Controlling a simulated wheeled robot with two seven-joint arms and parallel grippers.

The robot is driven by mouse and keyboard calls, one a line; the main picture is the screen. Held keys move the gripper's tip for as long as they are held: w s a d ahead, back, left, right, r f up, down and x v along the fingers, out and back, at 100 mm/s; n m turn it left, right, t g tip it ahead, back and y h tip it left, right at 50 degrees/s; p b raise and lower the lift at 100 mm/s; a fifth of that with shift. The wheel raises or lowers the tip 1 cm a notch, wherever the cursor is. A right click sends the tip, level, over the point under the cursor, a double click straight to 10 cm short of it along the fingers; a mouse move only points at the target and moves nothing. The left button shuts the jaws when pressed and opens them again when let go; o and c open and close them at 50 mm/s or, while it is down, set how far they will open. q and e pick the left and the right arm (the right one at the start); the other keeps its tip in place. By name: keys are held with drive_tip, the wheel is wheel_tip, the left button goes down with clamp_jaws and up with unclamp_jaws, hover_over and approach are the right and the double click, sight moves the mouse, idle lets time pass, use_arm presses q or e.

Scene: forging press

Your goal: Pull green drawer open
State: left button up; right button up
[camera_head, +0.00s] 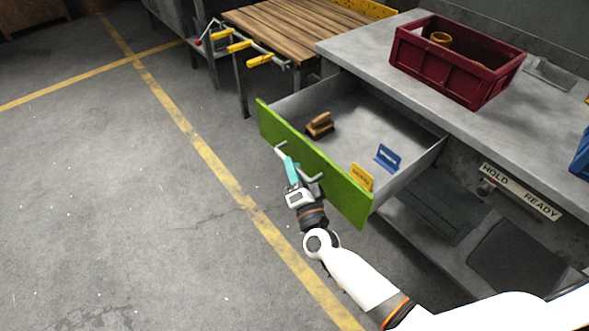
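The green drawer (333,185) stands well pulled out from under the grey workbench, its inside open to view. Its bar handle (313,178) is on the green front; both ends show, and my gripper covers the middle. My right gripper (289,163), with teal fingers, is at the handle, in front of the drawer face. The fingers show nearly edge-on from above, so I cannot tell whether they are closed around the bar. My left gripper is not in view.
In the drawer are a wooden brush (320,125), a yellow card (361,177) and a blue card (388,158). A red crate (455,65) sits on the workbench (372,50). A slatted wooden table (290,27) stands behind. The floor at left is clear.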

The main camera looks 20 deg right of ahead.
drive_tip(key=shift+s, duration=0.1)
drive_tip(key=v, duration=1.2)
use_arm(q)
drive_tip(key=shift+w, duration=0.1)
